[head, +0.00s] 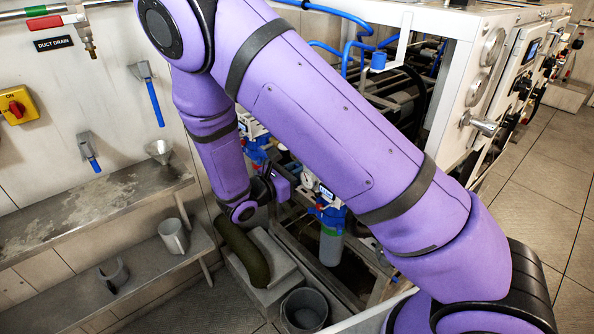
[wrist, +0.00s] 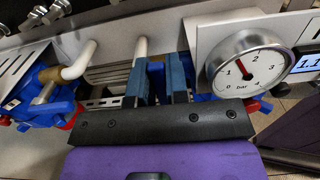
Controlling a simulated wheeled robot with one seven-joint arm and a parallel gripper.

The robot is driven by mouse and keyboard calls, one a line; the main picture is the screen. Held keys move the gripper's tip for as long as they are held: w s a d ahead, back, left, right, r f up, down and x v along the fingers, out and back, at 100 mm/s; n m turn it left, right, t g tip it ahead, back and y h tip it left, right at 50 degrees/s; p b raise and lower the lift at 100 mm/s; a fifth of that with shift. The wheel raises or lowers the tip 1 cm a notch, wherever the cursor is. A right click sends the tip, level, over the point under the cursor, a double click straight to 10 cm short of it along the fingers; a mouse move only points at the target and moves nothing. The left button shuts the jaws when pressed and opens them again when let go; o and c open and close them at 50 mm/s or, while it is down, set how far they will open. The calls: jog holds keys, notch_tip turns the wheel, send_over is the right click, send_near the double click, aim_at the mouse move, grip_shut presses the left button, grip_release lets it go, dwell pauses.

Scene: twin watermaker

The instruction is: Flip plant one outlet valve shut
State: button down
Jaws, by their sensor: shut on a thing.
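In the wrist view, my gripper (wrist: 158,72) points up the picture at the pipework, with its two blue fingers close together. It is shut on a narrow blue part (wrist: 155,68), apparently the outlet valve's handle. The fingers hide most of it, so I cannot tell its angle. In the head view, my purple hand is low at the frame of the machine, and its fingertips are hidden. A round pressure gauge (wrist: 243,66), its needle just past 1 bar, is right of the fingers.
A blue fitting with red parts (wrist: 45,98) and a white pipe (wrist: 78,60) lie left of the fingers. A small display (wrist: 312,62) is right of the gauge. In the head view, a grey canister (head: 331,246) and a bucket (head: 304,311) stand low near the hand.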

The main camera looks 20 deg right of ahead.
dwell(0.3)
jog(key=c, duration=1.1)
grip_release()
